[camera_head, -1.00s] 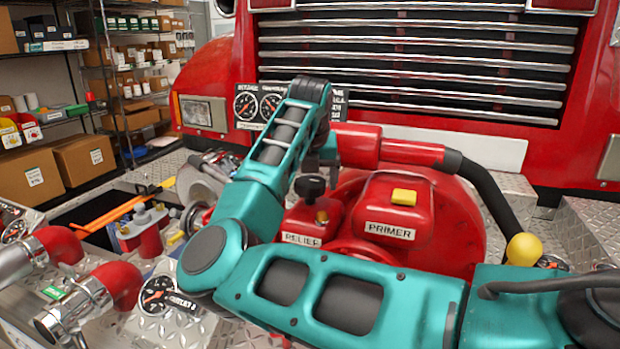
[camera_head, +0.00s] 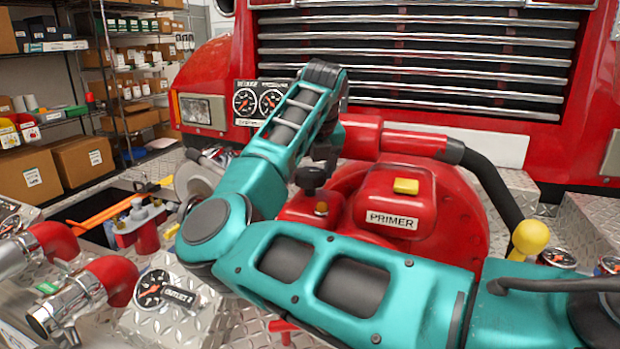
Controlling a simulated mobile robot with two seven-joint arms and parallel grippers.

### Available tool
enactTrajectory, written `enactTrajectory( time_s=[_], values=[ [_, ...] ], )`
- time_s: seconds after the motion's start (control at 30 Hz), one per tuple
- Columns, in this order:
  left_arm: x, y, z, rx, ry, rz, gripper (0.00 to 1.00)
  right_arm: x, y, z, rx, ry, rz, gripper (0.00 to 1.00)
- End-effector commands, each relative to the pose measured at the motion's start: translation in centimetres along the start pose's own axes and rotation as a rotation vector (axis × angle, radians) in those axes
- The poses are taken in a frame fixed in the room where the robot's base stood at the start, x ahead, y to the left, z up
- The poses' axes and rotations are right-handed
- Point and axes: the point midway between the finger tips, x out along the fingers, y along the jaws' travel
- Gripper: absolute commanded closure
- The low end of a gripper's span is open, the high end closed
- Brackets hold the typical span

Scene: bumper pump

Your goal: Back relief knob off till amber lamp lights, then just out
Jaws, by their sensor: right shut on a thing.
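The black relief knob (camera_head: 310,178) stands on the red relief housing (camera_head: 298,209), left of the primer box. My right gripper (camera_head: 322,166) points down at the knob from above and is shut on it; its fingertips are mostly hidden behind my own wrist. A small amber lamp (camera_head: 321,208) sits on the housing just below the knob; it looks dull, and I cannot tell for sure whether it is lit. My right forearm hides the lower housing and its label. My left gripper is not in view.
The red primer box (camera_head: 397,200) with a yellow button (camera_head: 405,186) stands just right of the knob. A black hose (camera_head: 490,185) and a yellow ball handle (camera_head: 530,237) lie further right. Twin gauges (camera_head: 258,102) stand behind; red-and-chrome outlets (camera_head: 85,295) are at lower left.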

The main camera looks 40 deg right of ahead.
Motion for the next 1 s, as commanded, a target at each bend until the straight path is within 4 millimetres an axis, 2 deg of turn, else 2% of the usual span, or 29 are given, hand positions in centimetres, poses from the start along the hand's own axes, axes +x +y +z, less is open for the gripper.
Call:
enactTrajectory(
  time_s=[0.37, 0.4, 0.6, 0.67, 0.87, 1.0],
  values=[
    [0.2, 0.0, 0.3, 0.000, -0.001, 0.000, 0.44, 0.0, 0.0, 0.0, -0.032, -0.001, 0.014, 0.59],
    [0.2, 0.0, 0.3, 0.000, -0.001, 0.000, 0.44, -0.1, 0.0, 0.0, -0.031, -0.001, 0.014, 0.27],
    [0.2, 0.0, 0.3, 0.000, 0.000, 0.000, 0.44, 0.0, 0.0, 0.0, -0.031, -0.001, 0.013, 0.08],
    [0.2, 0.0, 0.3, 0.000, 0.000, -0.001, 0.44, 0.0, 0.0, 0.0, -0.031, -0.001, 0.013, 0.04],
    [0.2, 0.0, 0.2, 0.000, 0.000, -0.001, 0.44, -0.1, 0.0, 0.0, -0.030, -0.001, 0.013, 0.04],
    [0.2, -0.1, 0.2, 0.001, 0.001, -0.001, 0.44, -1.0, 0.0, 0.1, -0.030, -0.003, 0.013, 0.04]
  ],
)
